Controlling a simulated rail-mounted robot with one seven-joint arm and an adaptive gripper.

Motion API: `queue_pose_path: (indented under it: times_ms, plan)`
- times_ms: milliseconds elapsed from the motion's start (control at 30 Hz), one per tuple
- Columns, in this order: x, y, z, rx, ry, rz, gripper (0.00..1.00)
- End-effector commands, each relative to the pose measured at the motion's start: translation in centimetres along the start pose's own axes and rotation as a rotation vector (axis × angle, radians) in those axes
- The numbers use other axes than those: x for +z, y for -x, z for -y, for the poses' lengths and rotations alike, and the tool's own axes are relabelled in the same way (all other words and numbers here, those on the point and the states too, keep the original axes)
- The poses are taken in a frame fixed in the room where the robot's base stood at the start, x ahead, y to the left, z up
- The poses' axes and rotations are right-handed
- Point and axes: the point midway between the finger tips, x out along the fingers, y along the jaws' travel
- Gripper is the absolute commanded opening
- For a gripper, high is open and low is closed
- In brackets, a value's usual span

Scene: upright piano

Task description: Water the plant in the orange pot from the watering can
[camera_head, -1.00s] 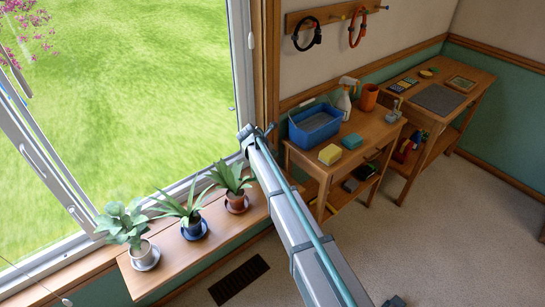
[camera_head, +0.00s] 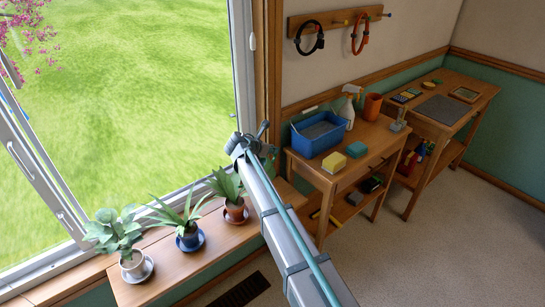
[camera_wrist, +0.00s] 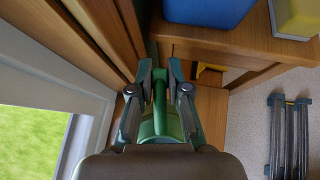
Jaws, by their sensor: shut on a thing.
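Three potted plants stand in a row on a wooden shelf (camera_head: 187,262) at the window. The plant (camera_head: 224,184) in the orange pot (camera_head: 236,213) is the rightmost and sits on a saucer. My gripper (camera_wrist: 160,84) is shut on the green watering can (camera_wrist: 164,122), whose body shows between the fingers in the wrist view. In the head view my gripper (camera_head: 262,137) is beyond and right of the orange pot, and my arm hides most of the can. The can's spout cannot be made out.
The blue pot (camera_head: 189,241) stands left of the orange one, then a pale pot (camera_head: 132,263). A wooden table (camera_head: 375,150) to the right holds a blue tub (camera_head: 318,141), a yellow sponge (camera_head: 333,163) and a spray bottle (camera_head: 347,106). The window frame (camera_head: 244,70) is close to my gripper.

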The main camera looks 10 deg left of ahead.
Motion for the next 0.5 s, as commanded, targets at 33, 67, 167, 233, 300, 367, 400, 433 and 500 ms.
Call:
queue_pose_path:
  times_ms: [33, 67, 167, 233, 300, 367, 400, 433, 500]
  plan:
    - [0.1, 0.3, 0.1, 0.0, 0.002, 0.018, 0.0]
    - [0.2, 0.5, 0.1, 0.0, 0.002, 0.028, 0.0]
    - [0.6, 1.1, 0.1, 0.0, 0.001, 0.062, 0.0]
    - [0.9, 1.6, 0.0, 0.0, 0.003, 0.086, 0.0]
    - [1.2, 2.0, 0.0, 0.001, 0.002, 0.111, 0.0]
    - [1.4, 2.2, 0.0, 0.0, 0.002, 0.121, 0.0]
    - [1.4, 2.1, 0.0, 0.0, 0.002, 0.12, 0.0]
    - [1.4, 2.1, 0.0, 0.0, 0.002, 0.119, 0.0]
    - [1.4, 2.1, 0.0, 0.0, 0.002, 0.12, 0.0]
